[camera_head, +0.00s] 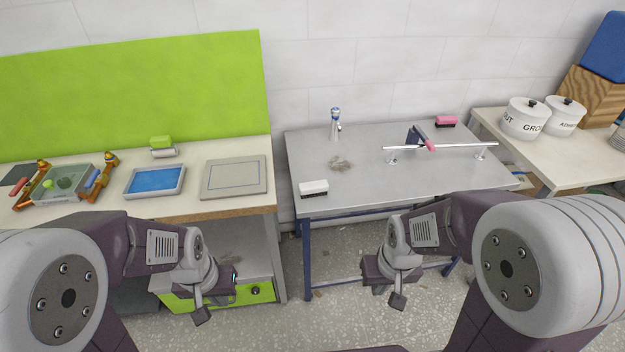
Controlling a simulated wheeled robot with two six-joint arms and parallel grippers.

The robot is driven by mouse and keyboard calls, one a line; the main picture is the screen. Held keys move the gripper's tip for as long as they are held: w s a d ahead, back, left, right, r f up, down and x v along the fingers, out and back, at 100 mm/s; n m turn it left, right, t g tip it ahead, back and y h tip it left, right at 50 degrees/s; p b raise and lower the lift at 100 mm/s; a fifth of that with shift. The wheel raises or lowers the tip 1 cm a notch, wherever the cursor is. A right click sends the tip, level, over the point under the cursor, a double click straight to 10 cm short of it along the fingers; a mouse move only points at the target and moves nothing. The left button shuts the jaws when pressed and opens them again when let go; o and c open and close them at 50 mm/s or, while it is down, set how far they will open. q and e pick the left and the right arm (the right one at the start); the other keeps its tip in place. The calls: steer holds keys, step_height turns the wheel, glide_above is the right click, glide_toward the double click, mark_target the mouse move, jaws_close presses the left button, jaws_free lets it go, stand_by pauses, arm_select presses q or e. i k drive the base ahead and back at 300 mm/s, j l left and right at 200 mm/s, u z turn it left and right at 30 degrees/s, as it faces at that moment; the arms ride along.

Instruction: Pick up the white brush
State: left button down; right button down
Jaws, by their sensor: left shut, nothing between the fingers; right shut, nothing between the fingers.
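The white brush (314,187) lies on the front left part of the grey metal table (375,180). It has a white top and dark bristles below. My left gripper (202,314) is shut and empty, to the left of the brush and lower, in front of the wooden bench. My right gripper (397,300) is shut and empty, to the right of the brush and lower, in front of the metal table. Neither gripper touches the brush.
A blue tray (155,181) and a grey panel (234,177) lie on the left bench. White pots (524,118) stand at right.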

mark_target(318, 188)
steer(key=i+l+u, duration=0.2)
steer(key=i+u, duration=0.2)
steer(key=i+l+u, duration=0.25)
steer(key=u, duration=0.15)
steer(key=i+l+u, duration=0.25)
steer(key=l+u, duration=0.15)
